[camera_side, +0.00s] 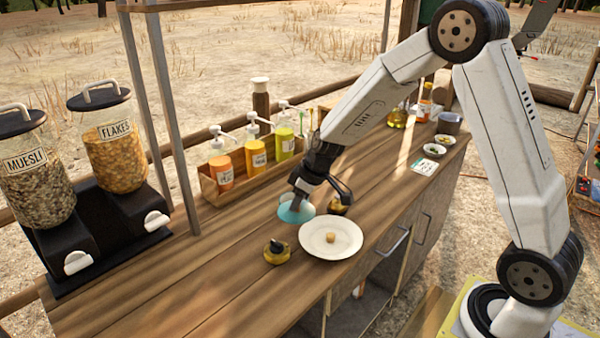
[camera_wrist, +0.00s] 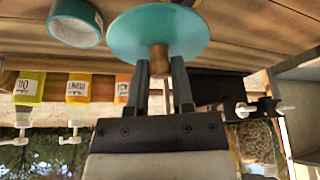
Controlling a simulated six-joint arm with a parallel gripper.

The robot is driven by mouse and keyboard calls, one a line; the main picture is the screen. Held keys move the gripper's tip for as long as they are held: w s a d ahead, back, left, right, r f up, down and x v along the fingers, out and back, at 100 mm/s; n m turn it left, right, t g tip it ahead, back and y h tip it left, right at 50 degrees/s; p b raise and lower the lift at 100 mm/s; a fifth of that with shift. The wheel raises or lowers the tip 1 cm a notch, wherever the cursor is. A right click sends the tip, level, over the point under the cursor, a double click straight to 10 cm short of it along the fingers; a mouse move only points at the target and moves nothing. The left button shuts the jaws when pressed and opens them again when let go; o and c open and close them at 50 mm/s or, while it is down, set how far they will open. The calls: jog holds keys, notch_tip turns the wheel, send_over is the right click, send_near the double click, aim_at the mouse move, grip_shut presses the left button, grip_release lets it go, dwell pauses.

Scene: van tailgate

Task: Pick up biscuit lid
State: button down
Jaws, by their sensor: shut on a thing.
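The biscuit lid (camera_wrist: 158,30) is a round teal disc with a short wooden knob (camera_wrist: 158,60). My gripper (camera_wrist: 159,68) is shut on the knob, one finger on each side of it, as the wrist view shows. In the side view my gripper (camera_side: 299,200) is low over the counter beside the white plate, with teal (camera_side: 296,212) at its fingertips. A round teal container (camera_wrist: 76,24) with a pale label and a grey inside is apart from the lid in the wrist view. I cannot clearly separate lid and container in the side view.
A white plate (camera_side: 316,248) with a small biscuit (camera_side: 330,238) is just right of my gripper. Small dark-and-gold items (camera_side: 276,252) stand nearby. A wooden rack (camera_side: 210,188) of pump bottles stands behind. Cereal dispensers (camera_side: 110,150) are at left. The front-left counter is clear.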

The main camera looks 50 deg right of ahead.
dwell(0.7)
jog(key=shift+w+d, duration=0.3)
jog(key=shift+w, duration=0.2)
jog(key=w+d+f+m, duration=0.1)
jog(key=w+d, duration=1)
jog(key=shift+w+d+f, duration=0.15)
jog(key=shift+d+f, duration=0.05)
jog(key=shift+f, duration=0.05)
jog(key=shift+f, duration=0.15)
jog(key=shift+f, duration=3.05)
jog(key=shift+f, duration=0.2)
